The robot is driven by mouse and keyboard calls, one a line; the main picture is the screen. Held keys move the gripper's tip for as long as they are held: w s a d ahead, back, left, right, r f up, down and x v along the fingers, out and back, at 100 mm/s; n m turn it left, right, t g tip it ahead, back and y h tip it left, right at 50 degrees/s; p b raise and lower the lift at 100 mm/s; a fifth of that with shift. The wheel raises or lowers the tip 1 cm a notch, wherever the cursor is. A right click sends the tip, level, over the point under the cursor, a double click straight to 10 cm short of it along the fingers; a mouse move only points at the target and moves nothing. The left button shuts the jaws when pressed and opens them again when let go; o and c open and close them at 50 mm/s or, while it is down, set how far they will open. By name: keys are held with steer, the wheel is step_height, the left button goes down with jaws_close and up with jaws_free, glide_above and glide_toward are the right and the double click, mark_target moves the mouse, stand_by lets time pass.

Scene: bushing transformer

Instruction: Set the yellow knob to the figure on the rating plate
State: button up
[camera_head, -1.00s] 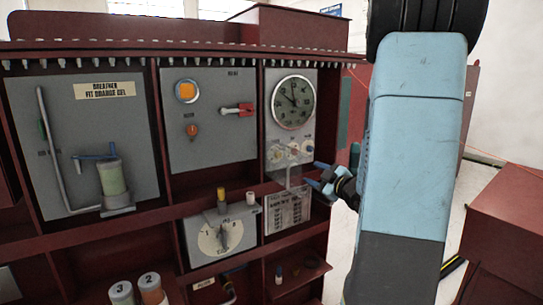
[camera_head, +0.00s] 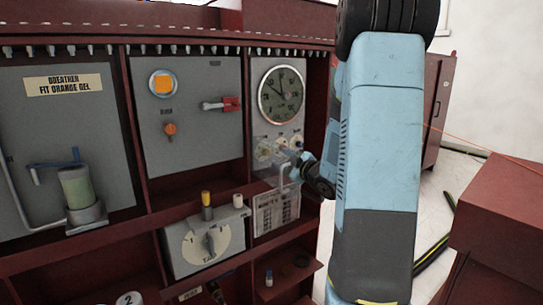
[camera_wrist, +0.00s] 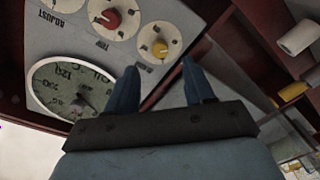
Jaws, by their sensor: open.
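The yellow knob (camera_wrist: 161,48) sits on a white dial at the end of a row of three knobs on a grey panel in the wrist view. Its dial (camera_wrist: 147,40) carries marks too small to read. In the head view the yellow knob (camera_head: 263,149) appears leftmost in the row under the gauge. My gripper (camera_wrist: 160,78) is open and empty, its two fingers pointing toward the panel with the yellow knob ahead between them; I see no contact. In the head view my gripper (camera_head: 297,160) is just in front of the row. The rating plate (camera_head: 277,212) is below; its figures are unreadable.
A red knob (camera_wrist: 110,19) is beside the yellow one. A round gauge (camera_head: 281,95) is above the row. A lower box has a selector dial (camera_head: 207,242). Dark red cabinet frames (camera_head: 318,130) border the panel.

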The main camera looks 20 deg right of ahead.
steer(key=x, duration=0.6)
steer(key=shift+w, duration=0.4)
steer(key=shift+a, duration=0.1)
jaws_close()
